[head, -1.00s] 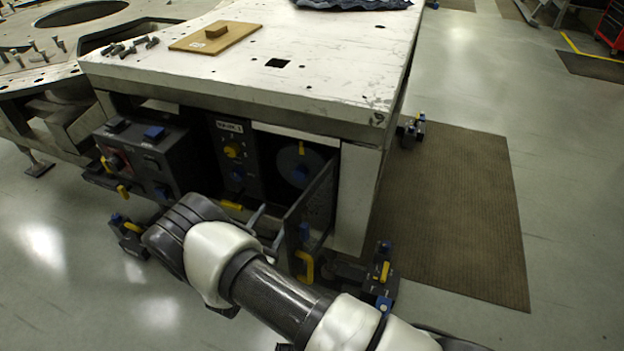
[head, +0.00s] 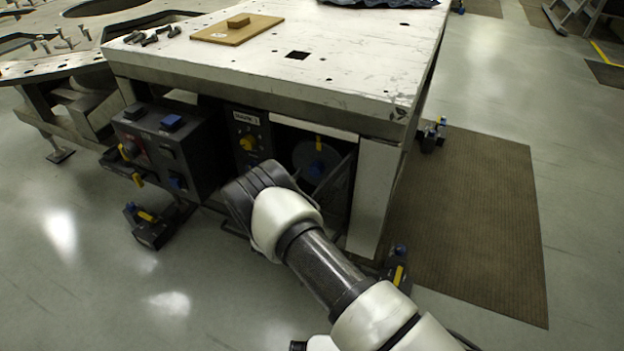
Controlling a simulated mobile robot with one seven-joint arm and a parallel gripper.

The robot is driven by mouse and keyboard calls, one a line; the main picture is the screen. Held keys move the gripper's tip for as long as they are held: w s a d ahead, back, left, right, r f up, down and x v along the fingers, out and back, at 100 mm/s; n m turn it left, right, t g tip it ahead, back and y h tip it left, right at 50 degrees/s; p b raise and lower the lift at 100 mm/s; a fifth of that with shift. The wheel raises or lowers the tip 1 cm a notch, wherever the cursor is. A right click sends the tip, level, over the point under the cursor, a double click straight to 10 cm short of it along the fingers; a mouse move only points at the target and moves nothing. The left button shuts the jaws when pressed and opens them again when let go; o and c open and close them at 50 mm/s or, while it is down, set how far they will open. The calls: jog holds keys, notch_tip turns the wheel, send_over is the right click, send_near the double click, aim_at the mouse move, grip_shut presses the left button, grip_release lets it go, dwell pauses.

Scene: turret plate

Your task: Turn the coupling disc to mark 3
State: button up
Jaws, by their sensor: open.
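The coupling disc appears to be the round grey disc (head: 302,157) inside the open bay under the white table. It has a yellow bar at its top edge and a blue hub (head: 316,169) at its middle. Its lower part is hidden behind my arm and a dark door panel (head: 342,190). No numbered marks can be read on it. My arm reaches from the lower right, with its dark wrist end in front of the bay, left of and below the disc. My gripper's fingers are hidden behind the arm.
The white table (head: 350,60) overhangs the bay. Low clamp-like feet (head: 150,226) stand around it. A brown mat (head: 470,220) lies right.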

aim_at(318, 167)
jog(key=shift+x, duration=1.3)
grip_shut()
jog(key=shift+s, duration=0.1)
